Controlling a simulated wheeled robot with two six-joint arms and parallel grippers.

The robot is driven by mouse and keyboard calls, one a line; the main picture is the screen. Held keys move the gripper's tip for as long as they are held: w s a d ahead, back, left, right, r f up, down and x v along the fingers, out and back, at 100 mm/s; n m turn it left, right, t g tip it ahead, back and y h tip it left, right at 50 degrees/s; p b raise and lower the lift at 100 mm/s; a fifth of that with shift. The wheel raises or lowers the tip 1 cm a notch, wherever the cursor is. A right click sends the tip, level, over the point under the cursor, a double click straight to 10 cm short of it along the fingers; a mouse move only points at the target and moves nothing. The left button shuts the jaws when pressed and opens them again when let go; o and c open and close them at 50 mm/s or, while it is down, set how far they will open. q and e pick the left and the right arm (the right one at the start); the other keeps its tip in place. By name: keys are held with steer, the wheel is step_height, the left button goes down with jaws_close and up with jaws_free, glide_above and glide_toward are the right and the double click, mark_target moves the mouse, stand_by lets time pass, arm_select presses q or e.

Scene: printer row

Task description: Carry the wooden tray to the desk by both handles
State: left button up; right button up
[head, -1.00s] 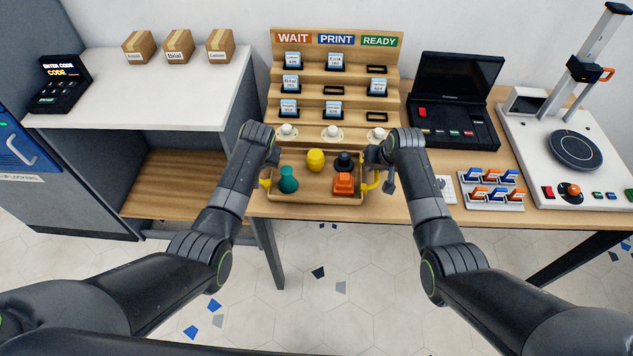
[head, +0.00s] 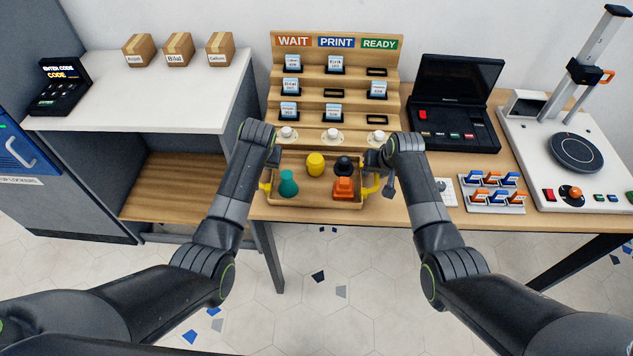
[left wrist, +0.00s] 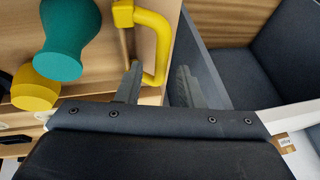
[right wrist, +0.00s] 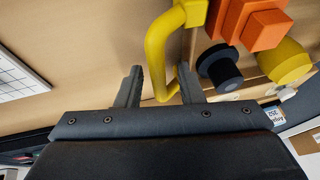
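The wooden tray (head: 318,205) appears to rest at the desk's (head: 400,212) front edge, below the stepped rack. It holds a teal piece (head: 288,184), a yellow piece (head: 315,164), a black piece (head: 344,165) and an orange piece (head: 344,188). My left gripper (left wrist: 158,85) is open, with the tray's left yellow handle (left wrist: 160,50) between its fingers. My right gripper (right wrist: 160,85) is open, with the right yellow handle (right wrist: 157,50) between its fingers, close to one finger. In the head view my wrists partly cover both handles.
A stepped rack (head: 335,92) with cards stands behind the tray. A black laptop-like machine (head: 455,105), a badge stand (head: 495,195) and a white press (head: 575,150) fill the desk's right. A white-topped cabinet (head: 170,90) with small boxes stands left.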

arm_select(q)
steer(key=v, duration=0.8)
steer(key=shift+s+r, duration=0.15)
steer(key=shift+r, duration=0.1)
arm_select(e)
steer(key=v, duration=1.2)
steer(key=shift+d+f, duration=0.1)
